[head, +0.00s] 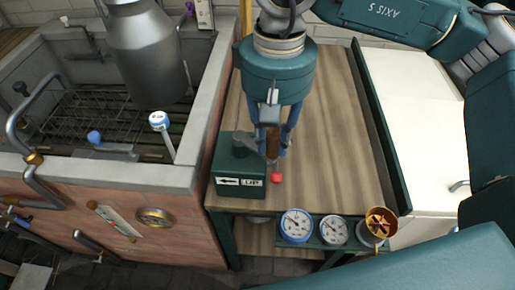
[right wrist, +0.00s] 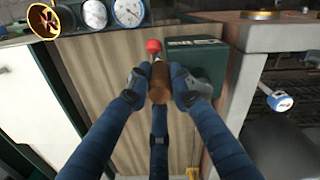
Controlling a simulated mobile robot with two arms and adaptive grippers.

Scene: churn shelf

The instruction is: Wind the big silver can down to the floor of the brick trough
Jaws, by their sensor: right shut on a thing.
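The big silver can (head: 148,55) hangs upright inside the walls of the brick trough (head: 120,178), over a dark wire grating (head: 75,120). Its top is cut off by the picture edge, and the gap below it is hard to judge. A green winch box (head: 238,180) with an arrow label reading "UP" stands on the wooden bench beside the trough. My left gripper is not in view.
A blue and white capped stick (head: 158,120) leans at the trough wall. The wooden bench top (head: 335,130) is clear behind and right of the winch.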

